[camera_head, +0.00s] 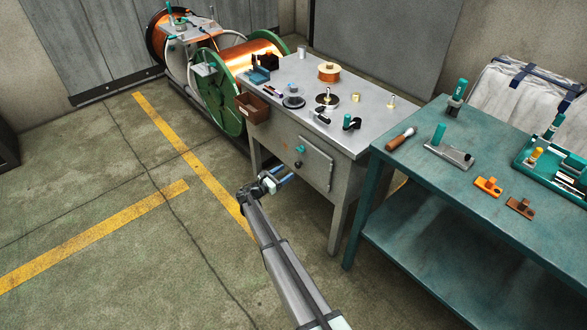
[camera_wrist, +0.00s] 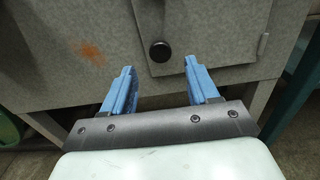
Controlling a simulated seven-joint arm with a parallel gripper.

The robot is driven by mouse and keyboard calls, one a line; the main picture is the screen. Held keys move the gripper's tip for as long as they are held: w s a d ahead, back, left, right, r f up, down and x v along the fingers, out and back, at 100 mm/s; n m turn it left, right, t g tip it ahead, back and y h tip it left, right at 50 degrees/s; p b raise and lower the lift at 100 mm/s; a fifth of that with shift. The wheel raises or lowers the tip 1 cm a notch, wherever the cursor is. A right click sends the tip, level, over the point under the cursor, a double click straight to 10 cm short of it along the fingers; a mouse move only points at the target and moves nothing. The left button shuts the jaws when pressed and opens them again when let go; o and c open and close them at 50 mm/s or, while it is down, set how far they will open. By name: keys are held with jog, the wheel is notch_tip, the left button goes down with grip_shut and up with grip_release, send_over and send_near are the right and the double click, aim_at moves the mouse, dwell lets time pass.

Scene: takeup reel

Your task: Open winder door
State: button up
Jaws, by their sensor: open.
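The winder door (camera_head: 317,165) is a grey panel on the front of the grey winder cabinet (camera_head: 267,139). It looks closed, flush with the front. A black round knob (camera_head: 299,164) sits near its left edge, and a teal knob (camera_head: 300,149) is above it. In the wrist view the door (camera_wrist: 215,25) fills the top middle, with the black knob (camera_wrist: 160,51) at its lower left and a latch or hinge piece at its right edge. My gripper (camera_wrist: 159,68) is open and empty, its blue fingers either side of the knob in the picture, apparently short of it. My gripper also shows in the head view (camera_head: 286,177).
A teal workbench (camera_head: 400,185) with tools stands close on the right. A brown bin (camera_head: 252,107) hangs at the cabinet's left, near a green-flanged copper reel (camera_head: 217,102). Reels and small parts lie on the cabinet top. The floor in front is clear.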

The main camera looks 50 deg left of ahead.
aim_at(297, 166)
jog(key=shift+w, duration=2.95)
grip_shut()
